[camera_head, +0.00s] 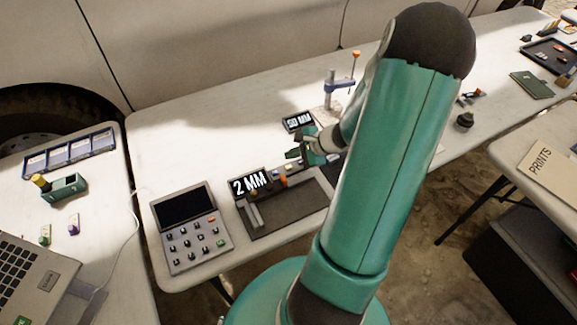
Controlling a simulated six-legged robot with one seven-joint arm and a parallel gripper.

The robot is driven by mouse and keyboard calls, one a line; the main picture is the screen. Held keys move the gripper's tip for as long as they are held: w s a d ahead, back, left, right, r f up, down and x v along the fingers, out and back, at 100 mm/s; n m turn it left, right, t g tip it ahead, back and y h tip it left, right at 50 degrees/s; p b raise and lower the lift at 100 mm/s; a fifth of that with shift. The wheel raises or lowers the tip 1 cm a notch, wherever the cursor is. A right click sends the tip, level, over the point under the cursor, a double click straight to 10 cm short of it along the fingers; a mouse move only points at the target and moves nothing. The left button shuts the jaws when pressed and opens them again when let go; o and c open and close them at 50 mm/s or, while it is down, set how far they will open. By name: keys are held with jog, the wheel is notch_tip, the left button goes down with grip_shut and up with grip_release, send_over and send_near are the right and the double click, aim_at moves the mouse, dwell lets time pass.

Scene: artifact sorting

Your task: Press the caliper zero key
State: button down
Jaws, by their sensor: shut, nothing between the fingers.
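A bench caliper (268,186) lies on a dark tray (290,215) on the white table, with a display (249,183) reading "2 MM". A small orange key (284,182) shows on the tray beside the display; I cannot read any label on it. My gripper (294,154) is shut and empty, above the back edge of the tray, up and to the right of the orange key, apart from it as far as I can see. My arm hides the right part of the tray.
A grey keypad unit (197,250) with a dark screen stands left of the tray. Behind my gripper are a second display (298,122) and a blue stand with an orange knob (355,54). The table's back left is clear.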

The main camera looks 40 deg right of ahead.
jog(key=shift+f, duration=1.25)
dwell(1.1)
jog(key=shift+f, duration=0.4)
jog(key=shift+f, duration=0.35)
dwell(0.5)
dwell(0.3)
jog(key=shift+r, duration=0.75)
jog(key=shift+r, duration=0.15)
notch_tip(320, 180, up, 5)
jog(key=shift+f, duration=0.15)
